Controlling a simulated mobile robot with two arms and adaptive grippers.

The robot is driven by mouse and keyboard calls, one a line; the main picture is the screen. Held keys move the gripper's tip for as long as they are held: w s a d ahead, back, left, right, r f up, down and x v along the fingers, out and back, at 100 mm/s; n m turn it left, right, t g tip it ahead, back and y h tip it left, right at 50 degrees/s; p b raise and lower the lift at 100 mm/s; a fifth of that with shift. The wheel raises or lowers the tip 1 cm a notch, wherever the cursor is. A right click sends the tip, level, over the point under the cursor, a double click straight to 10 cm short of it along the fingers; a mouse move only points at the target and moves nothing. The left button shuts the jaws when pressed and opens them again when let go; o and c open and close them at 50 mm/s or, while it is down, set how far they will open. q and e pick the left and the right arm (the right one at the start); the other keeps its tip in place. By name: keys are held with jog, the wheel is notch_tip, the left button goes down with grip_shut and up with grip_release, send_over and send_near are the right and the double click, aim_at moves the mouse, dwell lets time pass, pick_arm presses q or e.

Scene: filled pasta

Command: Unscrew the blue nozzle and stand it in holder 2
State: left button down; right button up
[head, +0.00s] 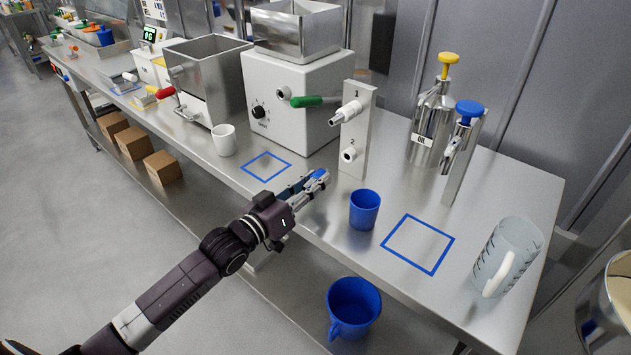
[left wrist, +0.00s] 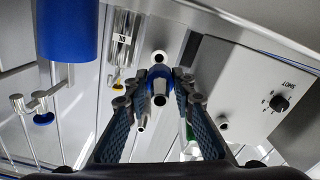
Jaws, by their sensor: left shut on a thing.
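My left gripper (head: 318,180) is shut on the blue nozzle (head: 321,173) above the table's front part. In the left wrist view the blue nozzle (left wrist: 158,78) sits between both fingers, its metal tip toward the camera. The upright holder post (head: 361,128) stands behind and to the right of the gripper. Its position 1 carries a white nozzle (head: 346,112) with a metal tip. Holder 2 (head: 348,155) is a bare white stub lower on the post, apart from the blue nozzle in the head view. My right gripper is not in view.
A white machine (head: 300,125) with a green lever stands behind. A blue cup (head: 365,210) stands right of my gripper, near a blue square outline (head: 418,244). A clear jug (head: 506,258), an oil canister (head: 428,125) and a white mug (head: 224,140) also stand on the table.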

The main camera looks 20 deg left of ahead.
pick_arm(q)
jog(key=shift+r+p, duration=0.1)
jog(key=shift+p, duration=0.2)
jog(key=shift+w+d, duration=0.15)
jog(key=shift+w, duration=0.15)
jog(key=shift+b+x, duration=0.45)
jog(key=shift+x, duration=0.8)
jog(key=shift+b+x, duration=0.35)
jog(key=shift+x, duration=1.05)
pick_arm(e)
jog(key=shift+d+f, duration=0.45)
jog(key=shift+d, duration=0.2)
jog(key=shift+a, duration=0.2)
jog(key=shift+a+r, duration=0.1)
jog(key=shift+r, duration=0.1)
pick_arm(q)
jog(key=shift+p, duration=0.5)
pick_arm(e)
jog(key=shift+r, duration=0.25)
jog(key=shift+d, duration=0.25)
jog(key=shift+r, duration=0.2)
